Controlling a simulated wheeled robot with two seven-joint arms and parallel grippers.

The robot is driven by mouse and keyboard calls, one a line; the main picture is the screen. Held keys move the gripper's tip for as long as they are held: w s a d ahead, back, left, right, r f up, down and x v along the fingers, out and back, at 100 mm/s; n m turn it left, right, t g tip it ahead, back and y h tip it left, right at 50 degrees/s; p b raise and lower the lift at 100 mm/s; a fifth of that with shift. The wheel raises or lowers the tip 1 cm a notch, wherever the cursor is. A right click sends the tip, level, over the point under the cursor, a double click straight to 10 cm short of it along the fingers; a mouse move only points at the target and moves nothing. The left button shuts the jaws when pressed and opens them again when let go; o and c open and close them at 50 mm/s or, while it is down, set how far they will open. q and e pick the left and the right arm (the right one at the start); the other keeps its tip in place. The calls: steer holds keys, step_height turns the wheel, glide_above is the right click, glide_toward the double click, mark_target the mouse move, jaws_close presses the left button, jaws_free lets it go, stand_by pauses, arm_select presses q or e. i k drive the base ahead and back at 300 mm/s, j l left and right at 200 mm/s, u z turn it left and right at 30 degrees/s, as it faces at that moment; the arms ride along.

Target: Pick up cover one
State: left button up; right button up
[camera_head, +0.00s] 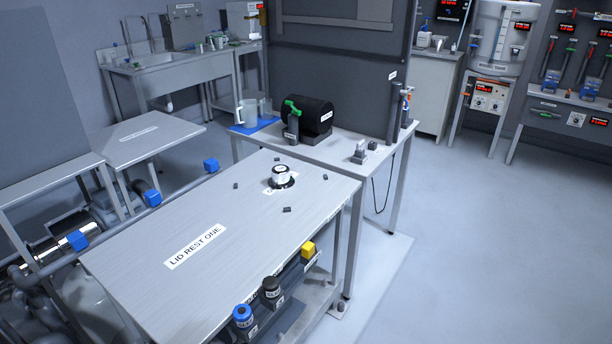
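A small round object with a white top and a dark flange (282,174) stands on the grey metal table (150,225). A label partly shows beneath it, and several small dark blocks lie around it. It may be cover one, but I cannot read its marking. Neither of my grippers is in view.
Blue (242,315), black (271,287) and yellow (308,249) knobs sit along the table's right front edge. A black cylinder (307,115) and a clear jug (247,112) stand on the table behind. Pipes with blue fittings run on the left. The floor at right is clear.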

mark_target(281, 180)
steer(key=i+l+u, duration=0.2)
steer(key=l+u, duration=0.25)
steer(key=l, duration=0.8)
steer(key=l+u, duration=0.45)
steer(key=l, duration=0.8)
